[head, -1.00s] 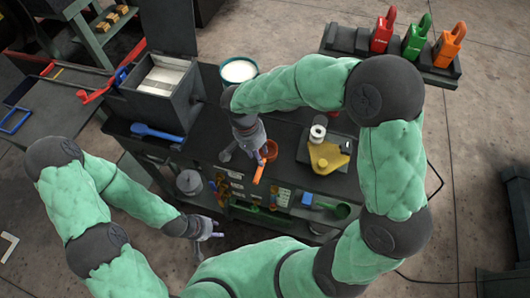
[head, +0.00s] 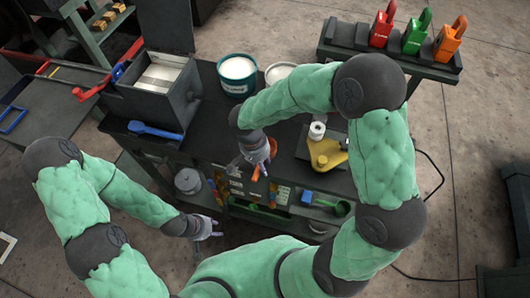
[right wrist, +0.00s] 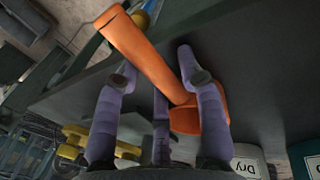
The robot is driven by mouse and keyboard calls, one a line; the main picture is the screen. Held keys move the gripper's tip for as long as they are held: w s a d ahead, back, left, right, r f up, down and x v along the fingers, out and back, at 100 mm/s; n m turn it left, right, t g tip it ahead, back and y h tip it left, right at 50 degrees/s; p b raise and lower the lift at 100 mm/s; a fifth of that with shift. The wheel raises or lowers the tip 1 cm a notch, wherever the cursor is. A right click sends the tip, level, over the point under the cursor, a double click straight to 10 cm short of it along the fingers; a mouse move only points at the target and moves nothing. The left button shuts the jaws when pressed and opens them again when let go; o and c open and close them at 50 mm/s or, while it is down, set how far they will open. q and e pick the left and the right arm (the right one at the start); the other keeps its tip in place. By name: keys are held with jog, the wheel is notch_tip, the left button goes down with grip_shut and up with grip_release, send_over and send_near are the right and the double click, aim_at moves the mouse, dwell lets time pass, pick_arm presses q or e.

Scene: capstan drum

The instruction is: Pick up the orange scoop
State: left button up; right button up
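The orange scoop (head: 256,173) lies at the front edge of the dark bench in the head view, partly hidden by my right gripper (head: 264,164). In the right wrist view, the scoop's handle (right wrist: 146,52) slants from upper left down to its bowl, beside the right finger. The spread purple fingers of my right gripper (right wrist: 154,64) stand around the lower handle, with a wide gap between the tips. It looks open; I cannot tell whether any finger touches the scoop. My left gripper (head: 214,230) is open and empty, low in front of the bench.
A blue scoop (head: 155,130) lies left on the bench, by a grey open bin (head: 160,88). A labelled tub (head: 237,78) and a second white-filled tub (head: 279,73) stand behind. A yellow fixture (head: 325,154) is at the right. Coloured padlocks (head: 417,38) stand on the back shelf.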

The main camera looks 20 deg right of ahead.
grip_shut()
notch_tip(320, 180, up, 10)
jog(key=shift+p, duration=0.85)
jog(key=shift+c, duration=1.8)
grip_release()
grip_shut()
